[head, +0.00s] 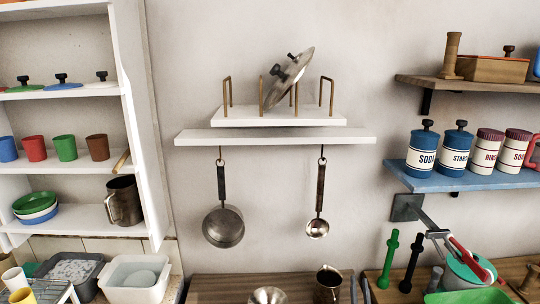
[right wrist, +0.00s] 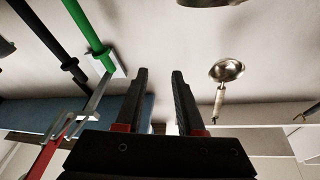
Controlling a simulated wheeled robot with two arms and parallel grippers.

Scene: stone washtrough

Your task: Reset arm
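My right gripper (right wrist: 159,72) fills the lower middle of the right wrist view. Its two dark fingers, with red at their bases, stand apart with nothing between them. In the head view, two dark upright tips at the bottom edge, right of centre, look like this gripper (head: 359,283); the rest is cut off. The ladle (head: 317,228) hangs to their upper left; it also shows right of the fingers in the right wrist view (right wrist: 226,70). My left gripper is not in view.
A white shelf (head: 275,137) carries a lid rack; a pan (head: 223,227) hangs below. A blue shelf (head: 460,178) holds canisters. A wall bracket (head: 407,207) with a red-handled arm (head: 470,255) stands out at right, near green and black rods (head: 388,260). The wall between ladle and bracket is bare.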

